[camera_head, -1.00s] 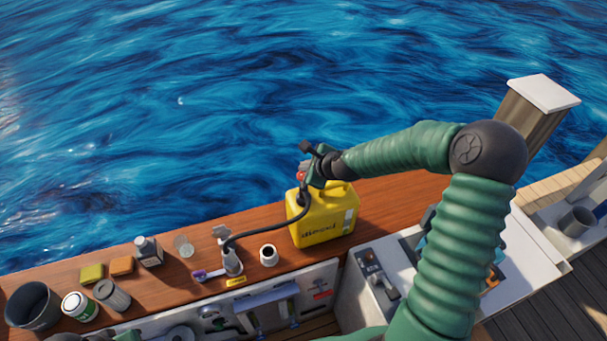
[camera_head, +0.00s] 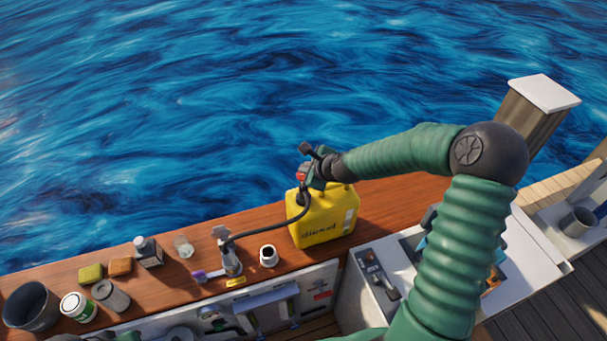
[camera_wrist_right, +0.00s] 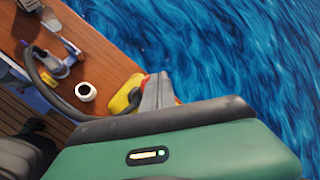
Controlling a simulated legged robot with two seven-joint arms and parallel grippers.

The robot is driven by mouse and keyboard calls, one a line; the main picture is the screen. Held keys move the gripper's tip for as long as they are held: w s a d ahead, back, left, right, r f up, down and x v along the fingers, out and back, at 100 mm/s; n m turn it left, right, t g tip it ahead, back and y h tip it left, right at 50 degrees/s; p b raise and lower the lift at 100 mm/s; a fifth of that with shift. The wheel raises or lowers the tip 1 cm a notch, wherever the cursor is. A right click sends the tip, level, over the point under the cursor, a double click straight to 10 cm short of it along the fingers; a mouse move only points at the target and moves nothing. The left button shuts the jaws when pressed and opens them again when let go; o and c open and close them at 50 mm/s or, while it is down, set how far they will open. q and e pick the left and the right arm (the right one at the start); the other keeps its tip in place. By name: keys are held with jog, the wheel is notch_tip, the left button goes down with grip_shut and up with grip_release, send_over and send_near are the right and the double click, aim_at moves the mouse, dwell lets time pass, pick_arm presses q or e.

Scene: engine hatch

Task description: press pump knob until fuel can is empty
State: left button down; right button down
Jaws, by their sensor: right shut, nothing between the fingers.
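The yellow fuel can (camera_head: 322,222), marked diesel, stands on the wooden ledge. A red pump knob (camera_head: 302,174) shows at its top, beside my right gripper (camera_head: 304,170). My right gripper is shut and empty, at the top of the can; I cannot tell if it touches the knob. A black hose (camera_head: 262,233) runs from the can's top to the filler fitting (camera_head: 230,262) on the ledge. In the right wrist view, part of the yellow can (camera_wrist_right: 124,98) and a bit of red show beside my grey finger. The fuel level is hidden. My left gripper is out of view.
A white cap (camera_head: 268,255) sits left of the can. Further left on the ledge are a dark bottle (camera_head: 148,252), sponges (camera_head: 91,273), tins (camera_head: 79,306) and a dark bucket (camera_head: 31,305). Open water lies beyond the ledge. A wooden post (camera_head: 532,118) stands at right.

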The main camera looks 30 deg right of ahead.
jog(key=shift+f+b, duration=1.3)
jog(key=shift+f, duration=0.35)
dwell(0.9)
dwell(0.4)
jog(key=shift+r+p, duration=1.8)
jog(key=shift+r, duration=0.3)
notch_tip(320, 180, up, 5)
jog(key=p, duration=0.4)
jog(key=shift+r, duration=0.1)
